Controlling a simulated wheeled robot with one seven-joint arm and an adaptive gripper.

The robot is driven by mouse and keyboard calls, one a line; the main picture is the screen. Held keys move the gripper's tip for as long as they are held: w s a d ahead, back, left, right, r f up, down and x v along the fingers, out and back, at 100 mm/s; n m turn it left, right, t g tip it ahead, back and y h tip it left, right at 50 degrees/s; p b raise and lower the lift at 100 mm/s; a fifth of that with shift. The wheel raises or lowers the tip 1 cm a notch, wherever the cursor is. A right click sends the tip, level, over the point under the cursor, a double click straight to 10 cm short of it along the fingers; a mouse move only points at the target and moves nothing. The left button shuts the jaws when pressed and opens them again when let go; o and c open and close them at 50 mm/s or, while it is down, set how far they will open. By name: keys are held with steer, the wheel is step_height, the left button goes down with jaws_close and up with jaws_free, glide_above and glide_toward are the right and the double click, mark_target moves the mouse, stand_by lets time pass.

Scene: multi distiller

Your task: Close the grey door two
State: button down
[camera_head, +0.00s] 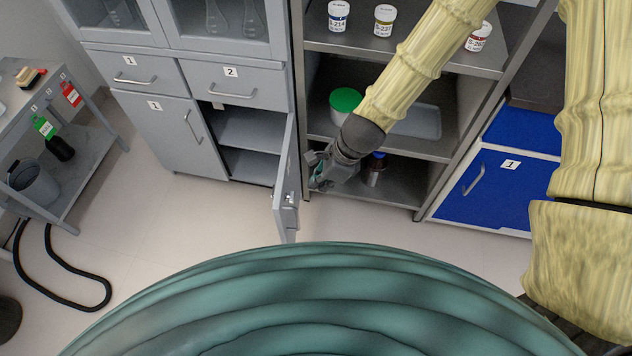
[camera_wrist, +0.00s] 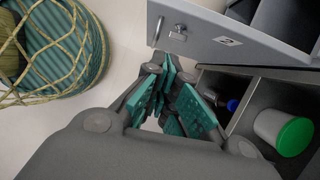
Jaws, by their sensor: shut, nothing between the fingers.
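The grey door two (camera_head: 287,185) stands wide open, swung out toward me from the lower right of the grey cabinet (camera_head: 165,140). It shows nearly edge-on in the head view. In the wrist view the door (camera_wrist: 245,28) shows its outer face with a label, a lock and a handle (camera_wrist: 158,30). My gripper (camera_head: 318,172) is on the right, outer side of the door, close to its face. In the wrist view my gripper (camera_wrist: 165,92) is shut and empty, with its teal finger pads near the door's edge. I cannot tell whether it touches the door.
A shelf unit (camera_head: 400,60) stands right of the door, holding jars, a green-lidded tub (camera_head: 345,102) and a tray. A blue cabinet (camera_head: 495,185) stands further right. A side table (camera_head: 85,175) with bottles and a bucket is at left. The floor before the cabinet is clear.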

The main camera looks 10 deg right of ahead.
glide_toward(293, 195)
steer(key=s+f, duration=0.2)
steer(key=s, duration=0.2)
steer(key=shift+w+a+f+p, duration=0.1)
steer(key=shift+w+a+p, duration=0.15)
steer(key=shift+a, duration=0.55)
steer(key=shift+w+a+f+p, duration=0.1)
steer(key=shift+w+a+p, duration=0.15)
steer(key=shift+a, duration=0.55)
steer(key=shift+a, duration=0.1)
